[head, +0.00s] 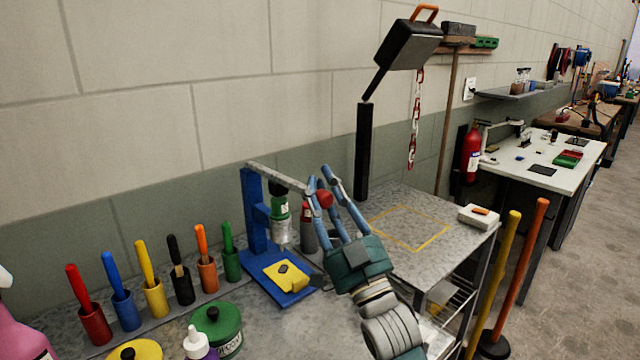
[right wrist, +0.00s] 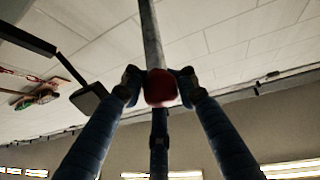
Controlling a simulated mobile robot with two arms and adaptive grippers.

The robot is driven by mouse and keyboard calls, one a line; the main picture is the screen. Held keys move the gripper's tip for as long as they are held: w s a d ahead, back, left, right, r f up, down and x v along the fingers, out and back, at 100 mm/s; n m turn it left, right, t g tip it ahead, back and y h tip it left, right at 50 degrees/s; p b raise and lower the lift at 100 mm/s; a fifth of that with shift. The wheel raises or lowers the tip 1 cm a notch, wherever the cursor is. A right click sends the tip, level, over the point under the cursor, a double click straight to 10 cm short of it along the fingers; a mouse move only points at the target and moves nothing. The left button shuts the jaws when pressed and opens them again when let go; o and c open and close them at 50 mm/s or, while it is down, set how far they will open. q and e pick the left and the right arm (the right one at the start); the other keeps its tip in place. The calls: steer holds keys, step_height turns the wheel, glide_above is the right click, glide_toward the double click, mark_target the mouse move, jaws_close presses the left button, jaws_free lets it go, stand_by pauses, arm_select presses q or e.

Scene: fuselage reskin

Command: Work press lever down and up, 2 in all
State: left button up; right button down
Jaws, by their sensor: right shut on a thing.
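The press has a blue frame (head: 254,212) and a blue base, and stands on the grey bench near the wall. Its grey lever (head: 275,177) runs from the top of the frame to the right, sloping slightly down to a red knob (head: 325,200). A green and silver ram (head: 280,208) hangs above a yellow block (head: 287,275) with a dark piece on it. My right gripper (head: 323,188) is shut on the red knob. In the right wrist view, its fingertips sit on either side of the knob (right wrist: 161,88). My left gripper is out of view.
Several coloured-handled tools in cups (head: 154,288) line the bench's left side. A green tin (head: 218,327) and a white-capped bottle (head: 199,343) stand in front. A dark post with a lamp head (head: 408,45) rises behind my gripper. A yellow-outlined area (head: 412,229) to the right is clear.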

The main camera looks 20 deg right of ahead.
steer(key=shift+s+a+r, duration=0.2)
steer(key=shift+s+a, duration=0.05)
steer(key=c, duration=1.9)
jaws_free()
steer(key=o, duration=0.4)
steer(key=shift+s+r, duration=0.15)
steer(key=shift+s, duration=0.05)
steer(key=shift+o, duration=0.3)
steer(key=shift+s+r, duration=0.15)
steer(key=shift+s, duration=0.2)
steer(key=shift+w, duration=0.1)
